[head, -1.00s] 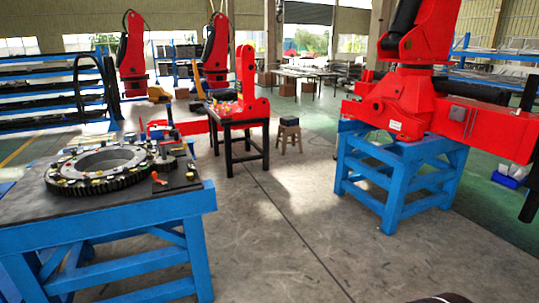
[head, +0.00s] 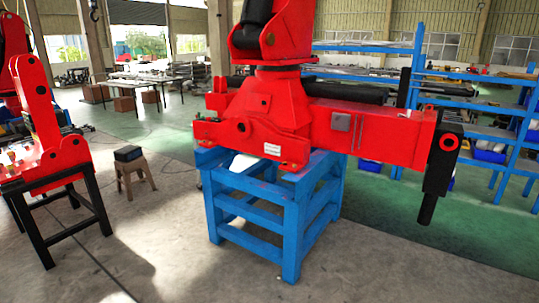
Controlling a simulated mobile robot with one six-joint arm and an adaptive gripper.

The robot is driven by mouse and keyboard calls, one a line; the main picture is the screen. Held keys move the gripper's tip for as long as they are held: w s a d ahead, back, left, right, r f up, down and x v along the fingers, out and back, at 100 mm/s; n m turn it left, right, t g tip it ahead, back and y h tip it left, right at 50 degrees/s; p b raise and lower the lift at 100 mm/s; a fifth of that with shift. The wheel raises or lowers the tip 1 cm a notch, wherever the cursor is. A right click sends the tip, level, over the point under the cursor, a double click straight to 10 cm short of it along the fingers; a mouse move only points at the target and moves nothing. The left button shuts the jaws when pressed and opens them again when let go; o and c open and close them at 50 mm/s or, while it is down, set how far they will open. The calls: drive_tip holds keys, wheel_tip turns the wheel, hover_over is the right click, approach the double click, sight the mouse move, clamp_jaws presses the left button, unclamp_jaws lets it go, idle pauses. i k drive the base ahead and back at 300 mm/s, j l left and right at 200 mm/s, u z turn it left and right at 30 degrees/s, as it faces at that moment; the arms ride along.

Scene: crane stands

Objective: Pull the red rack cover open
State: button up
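A large red crane body (head: 270,115) stands on a blue steel stand (head: 292,230) in the middle of the head view. Its long red beam (head: 385,132) reaches right, with a black leg (head: 440,170) hanging at its end. I cannot tell which red part, if any, is the rack cover. My gripper is not in view.
A red part (head: 60,150) rests on a black table (head: 42,240) at the left. A small stool (head: 133,175) with a dark box (head: 128,153) on it stands nearby. Blue shelves (head: 500,110) line the back right. The front concrete floor is clear.

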sight(255, 102)
drive_tip(key=i+l+u, duration=0.1)
drive_tip(key=i, duration=0.3)
drive_tip(key=i+l, duration=0.15)
drive_tip(key=i, duration=0.3)
drive_tip(key=i+l+u, duration=0.15)
drive_tip(key=i, duration=0.25)
drive_tip(key=i+l+u, duration=0.1)
drive_tip(key=i, duration=0.3)
drive_tip(key=i+u, duration=0.2)
drive_tip(key=i, duration=0.3)
drive_tip(key=i+u, duration=0.15)
drive_tip(key=i, duration=0.4)
drive_tip(key=i+l+u, duration=0.2)
drive_tip(key=i, duration=0.3)
drive_tip(key=i+l+u, duration=0.15)
drive_tip(key=i, duration=0.35)
